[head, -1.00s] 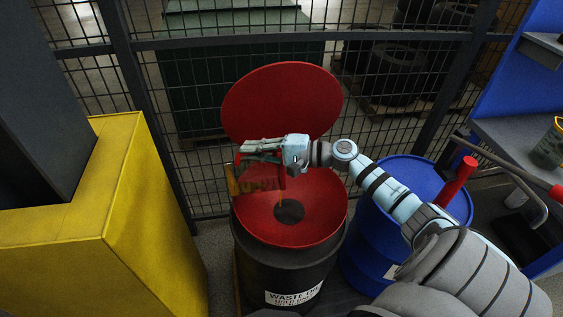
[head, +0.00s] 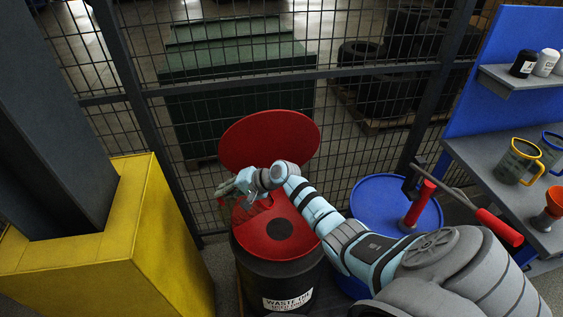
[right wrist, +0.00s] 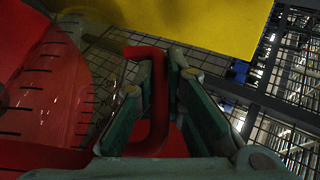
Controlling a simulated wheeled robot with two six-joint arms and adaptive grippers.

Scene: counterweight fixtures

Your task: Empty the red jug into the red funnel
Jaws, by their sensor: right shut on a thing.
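The wide red funnel (head: 300,240) sits on top of a black drum (head: 272,270) marked as waste oil. Its round red lid (head: 270,140) stands open behind it. My right gripper (head: 228,190) is above the funnel's left back side. In the right wrist view it is shut on the red handle (right wrist: 157,100) of the jug. The jug's clear body with black measuring marks (right wrist: 45,95) shows at the left there, with red behind or through it. In the head view the jug is mostly hidden by the gripper. I see no stream now; what is left inside I cannot tell.
A blue drum (head: 375,195) with a red-handled pump (head: 418,205) stands right of the black drum.

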